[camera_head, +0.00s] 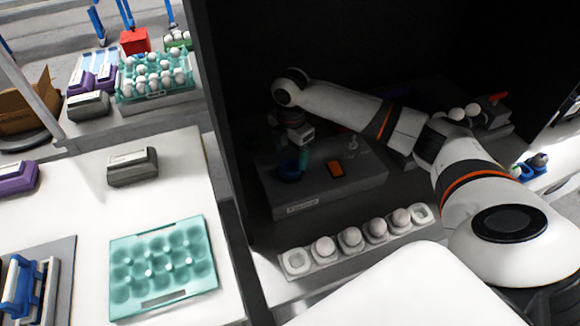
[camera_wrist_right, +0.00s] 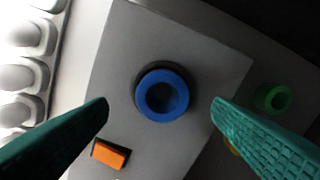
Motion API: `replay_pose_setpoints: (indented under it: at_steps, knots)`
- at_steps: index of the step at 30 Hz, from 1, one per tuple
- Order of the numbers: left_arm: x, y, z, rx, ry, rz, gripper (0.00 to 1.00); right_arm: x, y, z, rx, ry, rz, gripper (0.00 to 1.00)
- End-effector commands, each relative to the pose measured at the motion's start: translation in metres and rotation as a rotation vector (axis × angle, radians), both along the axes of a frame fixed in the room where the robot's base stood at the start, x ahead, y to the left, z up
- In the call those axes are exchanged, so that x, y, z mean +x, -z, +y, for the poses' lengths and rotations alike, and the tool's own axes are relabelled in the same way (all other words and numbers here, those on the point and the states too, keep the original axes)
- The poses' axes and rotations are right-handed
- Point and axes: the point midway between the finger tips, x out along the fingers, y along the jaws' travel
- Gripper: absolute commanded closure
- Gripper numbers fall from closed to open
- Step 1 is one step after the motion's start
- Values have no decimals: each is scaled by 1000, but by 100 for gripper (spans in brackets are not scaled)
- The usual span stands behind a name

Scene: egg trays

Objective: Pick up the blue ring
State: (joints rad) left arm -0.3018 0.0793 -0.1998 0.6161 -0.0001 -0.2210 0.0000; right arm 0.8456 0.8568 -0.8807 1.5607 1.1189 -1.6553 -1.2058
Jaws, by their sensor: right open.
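The blue ring (camera_wrist_right: 162,95) lies on a grey box (camera_wrist_right: 205,55) in the right wrist view, its hole facing the camera. In the head view the ring (camera_head: 289,173) is a small dark blue shape near the left end of the box (camera_head: 340,193). My right gripper (camera_wrist_right: 159,104) is open, with one teal finger on each side of the ring and clear gaps to it in the picture. In the head view the right gripper (camera_head: 303,157) is just above and beside the ring. Its height over the ring is hard to tell. My left gripper is not in view.
An orange block (camera_wrist_right: 110,154) and a green ring (camera_wrist_right: 272,98) are near the ring. A white egg holder (camera_head: 297,262) stands in front of the box. A teal egg tray (camera_head: 163,296) lies on the left table. Dark walls enclose the box area.

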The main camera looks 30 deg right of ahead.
Motion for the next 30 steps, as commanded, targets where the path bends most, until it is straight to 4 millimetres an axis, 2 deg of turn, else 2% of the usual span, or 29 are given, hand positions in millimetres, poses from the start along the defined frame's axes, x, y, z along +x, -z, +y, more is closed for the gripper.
replay_pose_setpoints:
  at_steps: [3, 9, 17, 20, 26, 30]
  knots:
    - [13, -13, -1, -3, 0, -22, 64, 2, 16, -1, -2, 2, 6, 26]
    - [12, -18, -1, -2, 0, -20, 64, 3, 42, -2, -1, 1, 2, 26]
    - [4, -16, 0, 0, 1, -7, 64, 3, 47, -2, -2, 0, 1, 26]
    - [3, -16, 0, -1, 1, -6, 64, 3, 46, -2, -2, 0, 1, 39]
    - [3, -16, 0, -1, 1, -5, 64, 3, 46, -2, -2, 0, 1, 72]
    - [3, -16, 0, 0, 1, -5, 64, 3, 46, -2, -1, 0, 0, 74]
